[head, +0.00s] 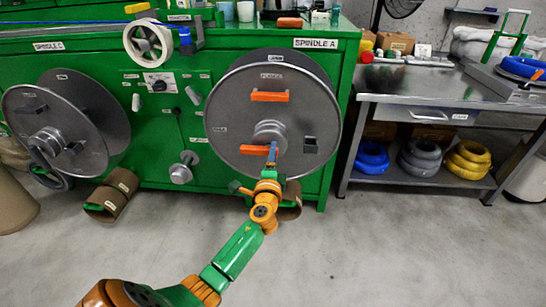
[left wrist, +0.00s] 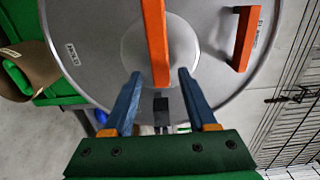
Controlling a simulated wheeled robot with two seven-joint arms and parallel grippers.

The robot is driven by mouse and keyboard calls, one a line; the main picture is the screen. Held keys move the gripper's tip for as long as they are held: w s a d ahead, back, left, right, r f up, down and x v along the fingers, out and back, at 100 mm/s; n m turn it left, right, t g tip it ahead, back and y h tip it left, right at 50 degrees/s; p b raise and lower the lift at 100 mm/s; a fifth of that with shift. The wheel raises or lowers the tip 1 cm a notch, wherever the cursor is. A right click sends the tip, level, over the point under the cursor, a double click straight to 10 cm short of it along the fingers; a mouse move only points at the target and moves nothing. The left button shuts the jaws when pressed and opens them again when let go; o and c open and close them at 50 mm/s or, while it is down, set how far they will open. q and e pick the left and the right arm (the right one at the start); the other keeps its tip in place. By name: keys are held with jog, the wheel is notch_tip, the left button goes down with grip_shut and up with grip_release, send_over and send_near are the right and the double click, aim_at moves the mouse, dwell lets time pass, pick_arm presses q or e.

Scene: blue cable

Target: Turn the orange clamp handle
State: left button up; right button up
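An orange bar-shaped handle (head: 254,150) sits at the hub of the grey disc on Spindle A (head: 225,105). In the left wrist view this orange bar (left wrist: 155,40) runs down from the top edge, and its lower end lies between my blue fingertips as seen there. My left gripper (head: 272,150) is open, with a gap on both sides of the bar; contact is not visible. A second orange handle (head: 270,96) is mounted higher on the disc, and it also shows at the right in the left wrist view (left wrist: 246,38). My right gripper is not in view.
Spindle C (head: 85,115) stands at the left on the green machine (head: 150,115). A steel workbench (head: 400,88) at the right holds coiled cables on its lower shelf. A brown roll (head: 112,195) lies on the floor. The floor in front is mostly clear.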

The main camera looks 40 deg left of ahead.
pick_arm(q)
jog(key=p+v, duration=0.1)
jog(key=v, duration=0.6)
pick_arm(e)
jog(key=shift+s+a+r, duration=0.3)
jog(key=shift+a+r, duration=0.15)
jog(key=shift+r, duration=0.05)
pick_arm(q)
jog(key=shift+s, duration=0.1)
